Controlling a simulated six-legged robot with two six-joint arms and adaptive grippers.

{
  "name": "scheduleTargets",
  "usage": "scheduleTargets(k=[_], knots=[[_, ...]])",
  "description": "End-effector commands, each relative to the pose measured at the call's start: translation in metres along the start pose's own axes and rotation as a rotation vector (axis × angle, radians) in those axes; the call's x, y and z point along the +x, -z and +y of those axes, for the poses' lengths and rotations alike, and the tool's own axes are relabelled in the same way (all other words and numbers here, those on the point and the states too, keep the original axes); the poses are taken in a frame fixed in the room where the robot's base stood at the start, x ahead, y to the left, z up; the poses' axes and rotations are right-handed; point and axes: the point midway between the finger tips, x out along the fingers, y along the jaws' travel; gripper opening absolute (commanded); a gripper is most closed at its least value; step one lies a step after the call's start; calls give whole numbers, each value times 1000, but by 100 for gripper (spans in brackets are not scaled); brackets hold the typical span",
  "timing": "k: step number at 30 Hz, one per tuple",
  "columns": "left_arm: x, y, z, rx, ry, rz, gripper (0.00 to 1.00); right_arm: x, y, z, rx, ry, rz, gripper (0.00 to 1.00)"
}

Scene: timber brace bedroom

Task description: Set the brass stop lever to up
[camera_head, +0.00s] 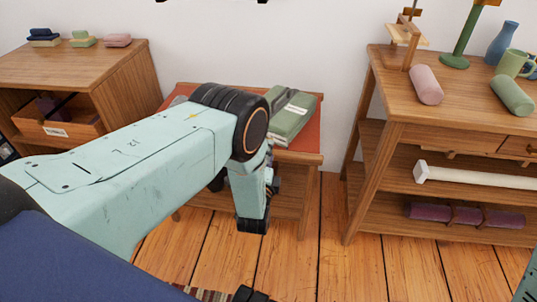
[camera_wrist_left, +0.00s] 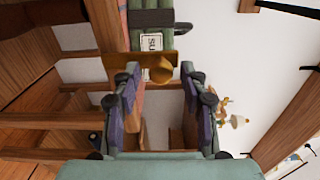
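In the head view the green case (camera_head: 291,116) lies on a red-topped low table (camera_head: 308,143). My left arm hides the lever there and most of the gripper. My right gripper is not in view.
A wooden shelf unit with folded cloths (camera_head: 118,66) stands at the left. A wooden workbench (camera_head: 400,100) at the right holds a pink roll (camera_head: 426,85), a green roll (camera_head: 512,95) and a blue vase (camera_head: 501,43).

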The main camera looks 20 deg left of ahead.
Motion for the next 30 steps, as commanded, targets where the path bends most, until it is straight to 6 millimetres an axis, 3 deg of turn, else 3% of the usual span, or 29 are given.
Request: scheduleTargets(k=[11,24,30], knots=[[-5,0,0,-1,1,-1,46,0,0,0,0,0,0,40],[-87,0,1,0,-3,1,46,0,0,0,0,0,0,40],[-112,0,0,0,-1,0,46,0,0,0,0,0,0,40]])
